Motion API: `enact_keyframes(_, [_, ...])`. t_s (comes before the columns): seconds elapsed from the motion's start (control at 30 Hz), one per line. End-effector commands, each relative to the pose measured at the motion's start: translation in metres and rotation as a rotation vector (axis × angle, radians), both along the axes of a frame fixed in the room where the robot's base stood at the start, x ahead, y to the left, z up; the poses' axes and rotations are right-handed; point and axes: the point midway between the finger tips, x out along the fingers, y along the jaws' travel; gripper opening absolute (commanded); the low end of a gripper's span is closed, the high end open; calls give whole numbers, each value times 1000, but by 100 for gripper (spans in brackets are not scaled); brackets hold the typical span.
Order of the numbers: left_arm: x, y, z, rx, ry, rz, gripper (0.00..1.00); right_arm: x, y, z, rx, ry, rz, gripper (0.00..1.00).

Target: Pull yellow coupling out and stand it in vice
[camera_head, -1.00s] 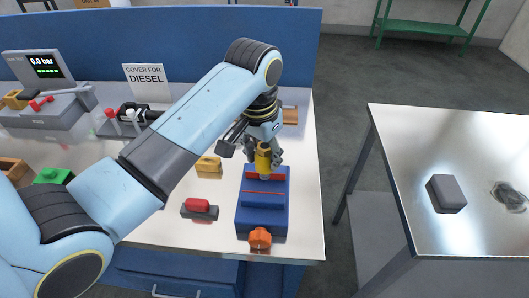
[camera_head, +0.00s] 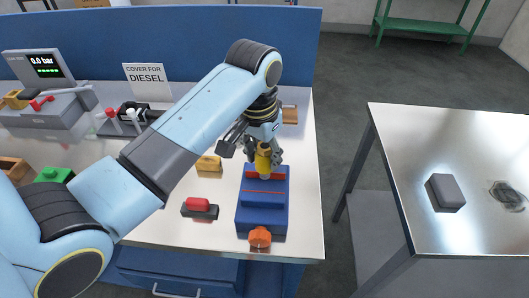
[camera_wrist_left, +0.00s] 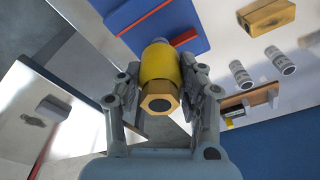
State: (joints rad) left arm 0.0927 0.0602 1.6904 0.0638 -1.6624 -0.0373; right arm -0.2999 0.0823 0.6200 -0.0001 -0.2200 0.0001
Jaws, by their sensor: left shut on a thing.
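The yellow coupling (camera_head: 263,159) is a yellow cylinder with a brass hex end, which shows toward the camera in the left wrist view (camera_wrist_left: 160,70). My left gripper (camera_head: 264,152) is shut on it, one finger on each side. The coupling stands about upright at the far end of the blue vice (camera_head: 263,217), by its red jaw strips. In the left wrist view its far end meets the blue vice (camera_wrist_left: 165,22); whether it sits between the jaws or just above them I cannot tell. My right gripper is not in view.
An orange knob (camera_head: 260,237) is at the vice's front. A red block on a dark base (camera_head: 200,208) and a yellow block (camera_head: 209,164) lie left of the vice. A steel table (camera_head: 400,150) with a grey block (camera_head: 446,193) stands to the right, across a gap.

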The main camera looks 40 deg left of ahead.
Motion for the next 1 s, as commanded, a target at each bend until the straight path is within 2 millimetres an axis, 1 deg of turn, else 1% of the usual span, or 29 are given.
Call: enact_keyframes(1.0, [0,0,-25,0,0,0,0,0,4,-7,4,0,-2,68])
